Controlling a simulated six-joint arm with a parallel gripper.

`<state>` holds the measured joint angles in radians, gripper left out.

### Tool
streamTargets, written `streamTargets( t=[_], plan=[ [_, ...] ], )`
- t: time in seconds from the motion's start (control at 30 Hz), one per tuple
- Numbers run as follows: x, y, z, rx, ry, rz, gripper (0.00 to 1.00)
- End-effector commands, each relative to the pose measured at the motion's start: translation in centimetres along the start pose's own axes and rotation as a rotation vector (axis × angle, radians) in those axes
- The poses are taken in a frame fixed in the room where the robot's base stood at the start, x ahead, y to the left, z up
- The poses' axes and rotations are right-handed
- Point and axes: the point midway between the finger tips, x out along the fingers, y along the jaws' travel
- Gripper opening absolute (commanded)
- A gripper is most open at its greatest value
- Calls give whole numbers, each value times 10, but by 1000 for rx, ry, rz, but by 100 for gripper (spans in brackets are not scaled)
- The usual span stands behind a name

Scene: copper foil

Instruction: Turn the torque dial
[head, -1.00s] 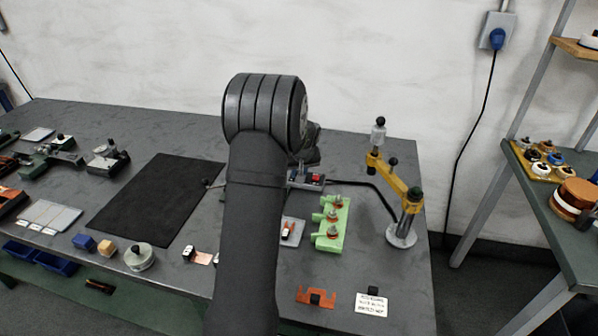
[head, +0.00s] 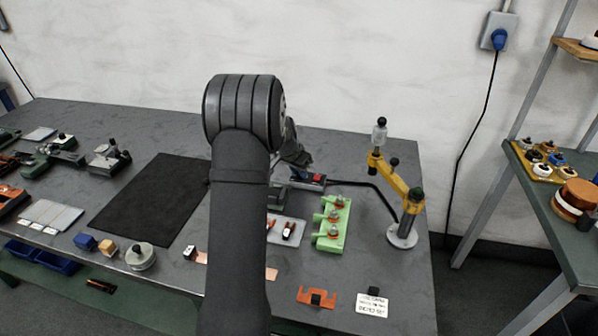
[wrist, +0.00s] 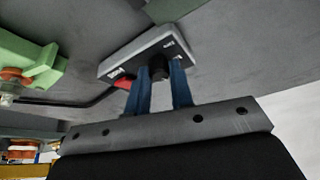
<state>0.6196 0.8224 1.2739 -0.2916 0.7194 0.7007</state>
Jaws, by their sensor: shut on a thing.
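The torque dial is a small black knob (wrist: 158,68) on the face of a grey control box (wrist: 140,50) with a red switch (wrist: 124,82). In the wrist view the blue fingers of my gripper (wrist: 162,82) stand on either side of the dial, shut on it. The dial is partly hidden by the fingers, and I cannot read its setting. In the head view the grey box (head: 314,184) with its red switch (head: 316,177) lies at the back of the bench.
A black cable (head: 365,185) runs from the box to a yellow jointed arm stand (head: 401,185). A green fixture (head: 331,225) with several copper-coloured pieces stands in front of the box. A black mat (head: 150,205) lies to the left.

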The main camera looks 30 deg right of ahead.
Motion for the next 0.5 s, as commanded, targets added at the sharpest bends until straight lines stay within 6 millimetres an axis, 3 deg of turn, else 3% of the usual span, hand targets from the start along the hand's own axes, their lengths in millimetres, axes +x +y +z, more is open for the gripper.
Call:
streamTargets(
  t=[0.5],
  plan=[
    [1,-4,-1,455,-1,189,0]
  ],
)
